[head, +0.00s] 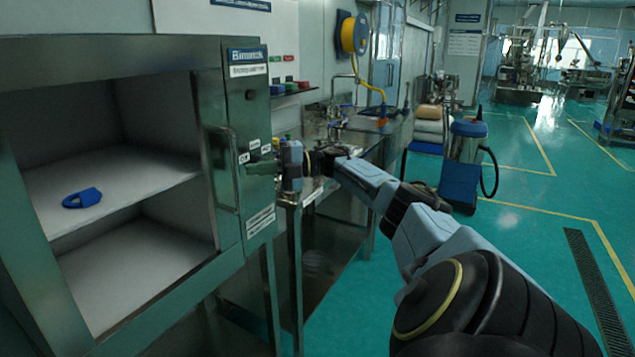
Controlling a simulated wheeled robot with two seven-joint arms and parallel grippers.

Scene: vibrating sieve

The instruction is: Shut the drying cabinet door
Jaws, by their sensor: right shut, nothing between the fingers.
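The drying cabinet (110,55) stands at the left of the head view with its front uncovered, so its inside and shelf (130,190) show. The cabinet door (208,105) appears as a narrow, steeply angled metal strip at the right of the opening, with a long vertical handle (230,175). My right gripper (252,168) is shut and empty. It points left, just right of the handle, in front of the labelled panel (255,110). I cannot tell whether its fingertips touch anything. My left gripper is out of view.
A blue object (83,198) lies on the cabinet shelf. A metal bench (335,195) with bottles and tubing stands behind my right arm. A blue and grey wheeled machine (463,165) stands on the green floor, which is mostly clear at the right.

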